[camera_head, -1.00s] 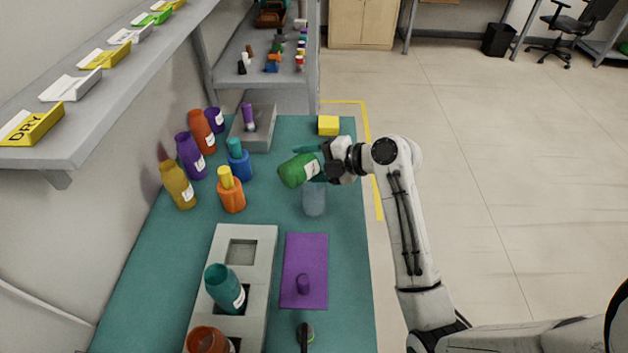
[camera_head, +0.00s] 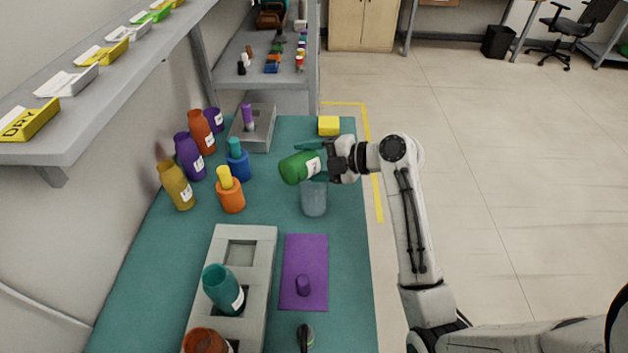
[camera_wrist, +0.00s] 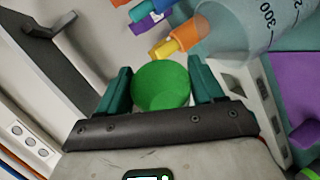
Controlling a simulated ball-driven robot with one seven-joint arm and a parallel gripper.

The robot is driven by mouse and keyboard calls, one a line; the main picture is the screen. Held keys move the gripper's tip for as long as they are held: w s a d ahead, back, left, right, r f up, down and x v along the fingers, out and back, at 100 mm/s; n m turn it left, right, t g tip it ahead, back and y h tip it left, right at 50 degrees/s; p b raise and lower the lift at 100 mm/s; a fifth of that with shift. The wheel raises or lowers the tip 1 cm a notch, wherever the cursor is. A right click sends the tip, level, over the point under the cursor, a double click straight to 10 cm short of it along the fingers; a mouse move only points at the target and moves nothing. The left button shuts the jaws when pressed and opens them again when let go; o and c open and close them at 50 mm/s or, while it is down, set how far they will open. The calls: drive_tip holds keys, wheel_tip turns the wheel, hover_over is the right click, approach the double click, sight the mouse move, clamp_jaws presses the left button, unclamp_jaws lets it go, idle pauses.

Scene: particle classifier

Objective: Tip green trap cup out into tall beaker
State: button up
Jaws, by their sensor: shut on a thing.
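A green trap cup (camera_head: 297,167) with a white label is held on its side, its other end pointing left, in my gripper (camera_head: 328,158). In the wrist view the round green cup (camera_wrist: 161,86) sits between the two teal fingers of my gripper (camera_wrist: 160,88), which is shut on it. The clear tall beaker (camera_head: 314,200) stands upright on the table just below and slightly right of the cup. It also shows in the wrist view (camera_wrist: 240,35), with volume marks. The cup's inside and any contents are hidden.
An orange holder (camera_head: 231,197) with a yellow piece and a blue holder (camera_head: 239,166) stand left of the cup. Several bottles line the wall side. A purple mat (camera_head: 304,285) and a grey rack (camera_head: 259,243) lie nearer. A yellow block (camera_head: 328,125) is behind.

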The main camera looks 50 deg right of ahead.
drive_tip(key=shift+d+m+t+y+b, duration=0.25)
drive_tip(key=shift+m+y+b, duration=0.2)
drive_tip(key=shift+b, duration=0.4)
drive_tip(key=shift+d+m+t+y+b, duration=0.15)
drive_tip(key=shift+m+t+y+b, duration=0.2)
drive_tip(key=shift+m+b, duration=0.35)
idle(1.0)
drive_tip(key=shift+s+d+f+m+t+y+b, duration=0.15)
drive_tip(key=shift+m+t+y+b, duration=0.35)
drive_tip(key=shift+b, duration=0.55)
drive_tip(key=shift+w+d+f+m+t+y+b, duration=0.1)
drive_tip(key=shift+d+m+t+b, duration=0.2)
drive_tip(key=shift+m+b, duration=0.55)
idle(0.8)
idle(0.8)
